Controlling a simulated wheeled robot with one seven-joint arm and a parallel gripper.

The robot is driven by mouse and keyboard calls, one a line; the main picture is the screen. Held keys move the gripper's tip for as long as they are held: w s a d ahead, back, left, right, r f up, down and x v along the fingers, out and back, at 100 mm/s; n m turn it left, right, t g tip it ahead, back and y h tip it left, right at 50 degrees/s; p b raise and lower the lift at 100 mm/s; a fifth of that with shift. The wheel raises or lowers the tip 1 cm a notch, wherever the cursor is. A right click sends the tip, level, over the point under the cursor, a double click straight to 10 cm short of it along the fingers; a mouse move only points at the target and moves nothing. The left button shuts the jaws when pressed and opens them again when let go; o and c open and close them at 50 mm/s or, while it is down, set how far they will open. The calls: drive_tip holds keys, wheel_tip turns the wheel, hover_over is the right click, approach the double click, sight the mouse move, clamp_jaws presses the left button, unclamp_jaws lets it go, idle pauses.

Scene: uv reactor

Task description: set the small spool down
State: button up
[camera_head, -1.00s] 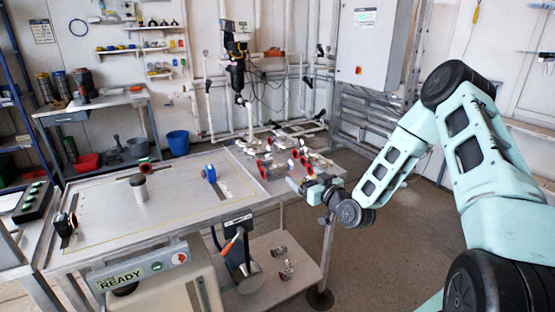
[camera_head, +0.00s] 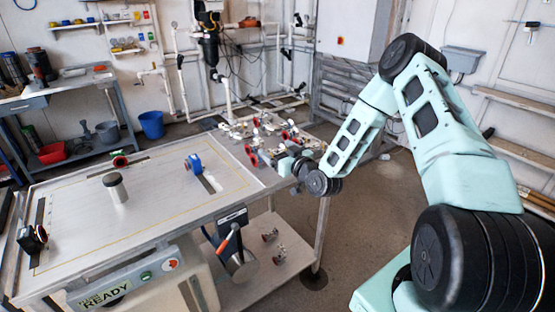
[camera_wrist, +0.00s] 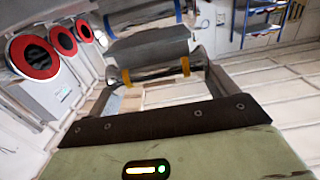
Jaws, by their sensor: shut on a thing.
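My gripper (camera_head: 288,166) is at the right edge of the work table (camera_head: 75,205), close to the metal parts at its right end. In the wrist view my gripper (camera_wrist: 157,73) has orange marks at its two fingertips and is shut on a grey, rounded metal piece, which I take as the small spool (camera_wrist: 150,48). In the head view the spool is too small and too hidden by my arm to make out. I cannot tell whether it touches a surface below.
Several red-ringed fittings (camera_wrist: 62,40) stand close at the left in the wrist view. On the table are a blue clamp-like part (camera_head: 194,163), a grey cylinder (camera_head: 116,188) and a dark block (camera_head: 32,238). The table's left middle is clear. A lower shelf (camera_head: 262,262) holds small fittings.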

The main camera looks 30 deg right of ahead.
drive_tip(key=shift+f, duration=2)
drive_tip(key=shift+f, duration=0.1)
drive_tip(key=o, duration=0.9)
drive_tip(key=shift+o, duration=0.2)
